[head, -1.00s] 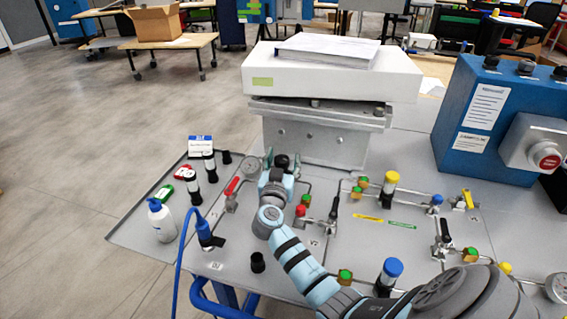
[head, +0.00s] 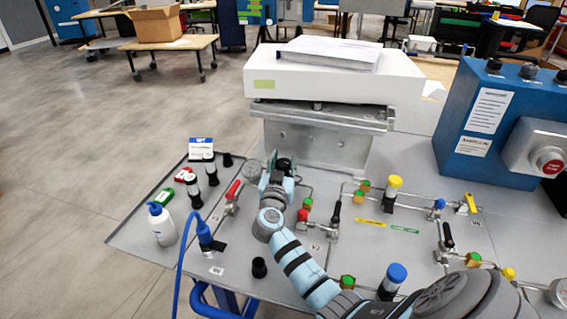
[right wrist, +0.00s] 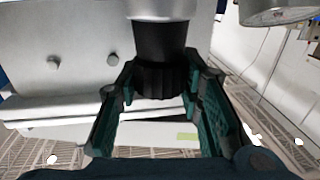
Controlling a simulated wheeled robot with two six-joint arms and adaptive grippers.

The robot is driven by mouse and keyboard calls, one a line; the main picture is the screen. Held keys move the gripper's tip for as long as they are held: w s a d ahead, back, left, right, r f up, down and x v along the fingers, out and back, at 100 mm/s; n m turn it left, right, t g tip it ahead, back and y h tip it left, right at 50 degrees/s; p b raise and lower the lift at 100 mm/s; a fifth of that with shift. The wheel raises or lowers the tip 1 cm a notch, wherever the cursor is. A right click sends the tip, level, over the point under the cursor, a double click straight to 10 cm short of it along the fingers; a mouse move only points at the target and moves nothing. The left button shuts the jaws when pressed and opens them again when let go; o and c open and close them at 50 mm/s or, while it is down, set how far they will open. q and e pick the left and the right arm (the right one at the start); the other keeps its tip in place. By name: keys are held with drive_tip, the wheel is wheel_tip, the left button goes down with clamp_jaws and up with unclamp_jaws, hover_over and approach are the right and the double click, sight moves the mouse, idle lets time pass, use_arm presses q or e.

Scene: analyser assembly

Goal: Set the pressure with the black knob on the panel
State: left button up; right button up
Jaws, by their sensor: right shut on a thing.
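The black knob (right wrist: 160,80) is ribbed and sits under a silver cylindrical body in the right wrist view. My right gripper (head: 278,170) is at the back of the panel (head: 300,262), in front of the metal block. Its two green-lined fingers (right wrist: 162,85) lie on either side of the knob and are shut on it. In the head view the fingers largely hide the knob. A round pressure gauge (head: 252,168) stands just left of the gripper, and its edge shows in the right wrist view (right wrist: 278,10); its reading is illegible. My left gripper is out of view.
A red-handled valve (head: 233,190) stands left of the gripper, with black-and-white cylinders (head: 191,188) beyond. A red-topped fitting (head: 302,215) and a black-handled valve (head: 335,215) stand close on the right. The metal block (head: 318,140) rises right behind. A white bottle (head: 162,225) stands at left.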

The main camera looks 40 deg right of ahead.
idle(0.8)
drive_tip(key=o, duration=1.2)
drive_tip(key=shift+c, duration=0.2)
drive_tip(key=v, duration=1.2)
